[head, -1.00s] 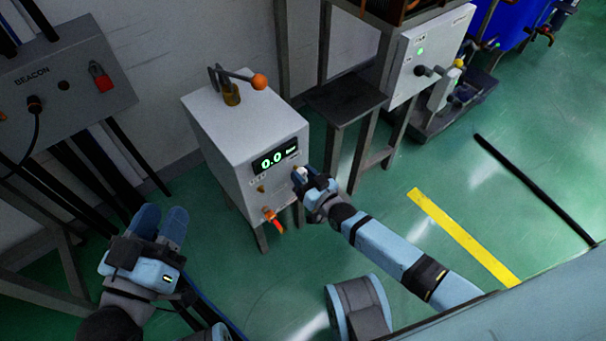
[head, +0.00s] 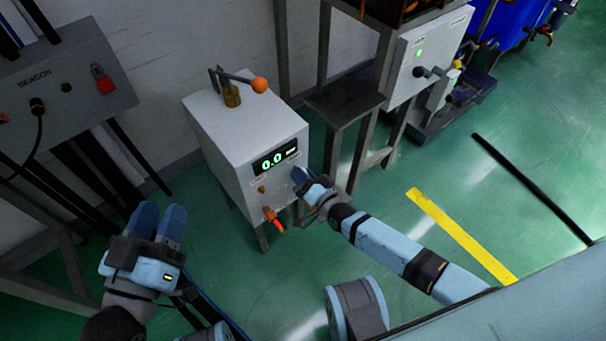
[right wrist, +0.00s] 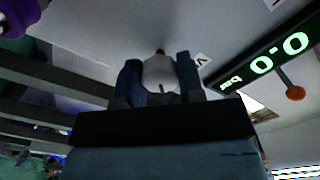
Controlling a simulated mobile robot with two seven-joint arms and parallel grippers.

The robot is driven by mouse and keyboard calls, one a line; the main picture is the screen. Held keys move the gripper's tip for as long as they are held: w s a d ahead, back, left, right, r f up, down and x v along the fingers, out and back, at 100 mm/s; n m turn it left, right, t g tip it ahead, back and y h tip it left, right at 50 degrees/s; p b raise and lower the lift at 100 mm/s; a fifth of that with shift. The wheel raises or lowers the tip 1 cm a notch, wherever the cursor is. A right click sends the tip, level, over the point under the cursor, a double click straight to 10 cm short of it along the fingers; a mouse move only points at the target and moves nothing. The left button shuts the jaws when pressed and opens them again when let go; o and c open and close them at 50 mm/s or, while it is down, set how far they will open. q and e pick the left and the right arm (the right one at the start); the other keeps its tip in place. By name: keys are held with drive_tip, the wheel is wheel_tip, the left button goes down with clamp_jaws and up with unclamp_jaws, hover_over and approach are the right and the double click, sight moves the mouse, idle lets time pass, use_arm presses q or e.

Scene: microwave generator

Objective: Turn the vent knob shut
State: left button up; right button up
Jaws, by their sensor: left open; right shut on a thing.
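The white box unit (head: 238,128) stands left of centre in the head view, its green display (head: 275,158) reading 0.0. My right gripper (head: 299,176) is at its front face, to the right below the display. In the right wrist view the right gripper (right wrist: 160,75) has its two blue fingers on both sides of a pale rounded knob (right wrist: 160,73) and is shut on it. The fingers hide the knob in the head view. My left gripper (head: 157,222) is open and empty at the lower left, apart from the box.
An orange-ended lever (head: 259,85) sits on the box top. A small brass fitting (head: 262,188) and an orange plug (head: 273,220) are on its front. A BEACON panel (head: 60,85) stands at left. A dark stand (head: 345,98) is close on the right.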

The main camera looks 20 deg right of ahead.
drive_tip(key=m+b, duration=0.1)
drive_tip(key=m, duration=0.5)
use_arm(q)
drive_tip(key=shift+w+f+g+b, duration=0.1)
drive_tip(key=shift+f+g+b, duration=0.3)
drive_tip(key=shift+f, duration=0.8)
use_arm(e)
drive_tip(key=shift+m, duration=1.3)
drive_tip(key=o, duration=0.9)
use_arm(q)
drive_tip(key=shift+d, duration=0.1)
use_arm(e)
drive_tip(key=shift+o, duration=0.2)
use_arm(q)
drive_tip(key=shift+r, duration=0.1)
drive_tip(key=shift+t, duration=0.9)
drive_tip(key=r+p, duration=0.2)
drive_tip(key=r, duration=0.1)
drive_tip(key=r+p, duration=0.1)
drive_tip(key=shift+a+r, duration=0.25)
drive_tip(key=shift+r, duration=0.15)
use_arm(e)
drive_tip(key=v, duration=1.3)
drive_tip(key=shift+s, duration=0.4)
